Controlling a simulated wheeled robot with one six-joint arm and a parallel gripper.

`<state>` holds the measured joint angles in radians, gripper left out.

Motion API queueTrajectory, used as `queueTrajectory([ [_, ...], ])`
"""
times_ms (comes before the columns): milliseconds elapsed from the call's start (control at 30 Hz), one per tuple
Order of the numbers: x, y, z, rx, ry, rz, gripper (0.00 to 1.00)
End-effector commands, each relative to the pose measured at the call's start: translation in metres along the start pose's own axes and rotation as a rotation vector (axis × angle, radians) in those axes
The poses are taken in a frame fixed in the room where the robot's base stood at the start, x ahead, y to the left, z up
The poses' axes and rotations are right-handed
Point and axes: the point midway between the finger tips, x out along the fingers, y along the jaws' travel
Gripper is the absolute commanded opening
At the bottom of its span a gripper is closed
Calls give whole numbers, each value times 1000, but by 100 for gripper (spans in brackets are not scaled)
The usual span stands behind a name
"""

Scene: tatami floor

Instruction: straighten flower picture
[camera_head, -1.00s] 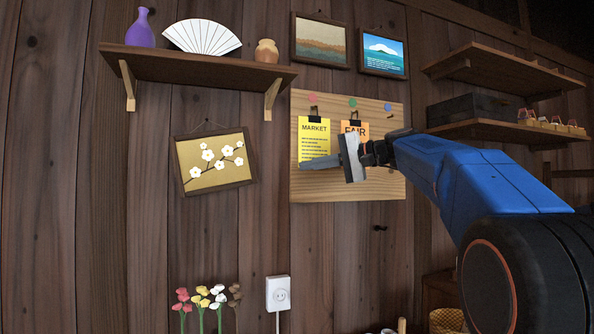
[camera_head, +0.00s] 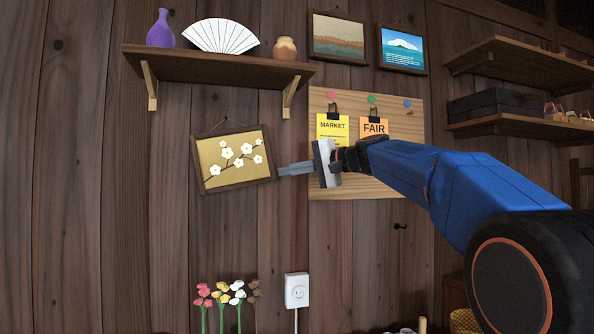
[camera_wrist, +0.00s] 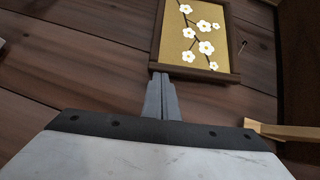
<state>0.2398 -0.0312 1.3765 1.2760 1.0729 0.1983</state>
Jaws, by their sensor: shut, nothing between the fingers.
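The flower picture (camera_head: 234,160), white blossoms on a gold ground in a dark wooden frame, hangs on the plank wall under the shelf. It is tilted, its right side higher than its left. My gripper (camera_head: 281,171) is shut and empty, its fingertips at the lower part of the frame's right side. In the wrist view the shut fingers (camera_wrist: 160,78) reach the edge of the picture frame (camera_wrist: 197,71); whether they touch it I cannot tell.
A shelf (camera_head: 215,66) with a purple vase, a fan and a small pot is above the picture. A cork board (camera_head: 372,188) with two notices is behind my gripper. Flowers (camera_head: 225,293) and a wall socket (camera_head: 297,290) are below. The wall left of the picture is bare.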

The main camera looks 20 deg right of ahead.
Motion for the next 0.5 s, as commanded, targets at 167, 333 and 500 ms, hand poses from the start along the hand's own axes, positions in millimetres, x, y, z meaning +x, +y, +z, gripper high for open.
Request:
queueTrajectory([
  [167,1,0,1,0,1,0,0],
  [333,1,0,1,0,1,0,0],
  [500,6,5,6,22,-2,-21,0],
])
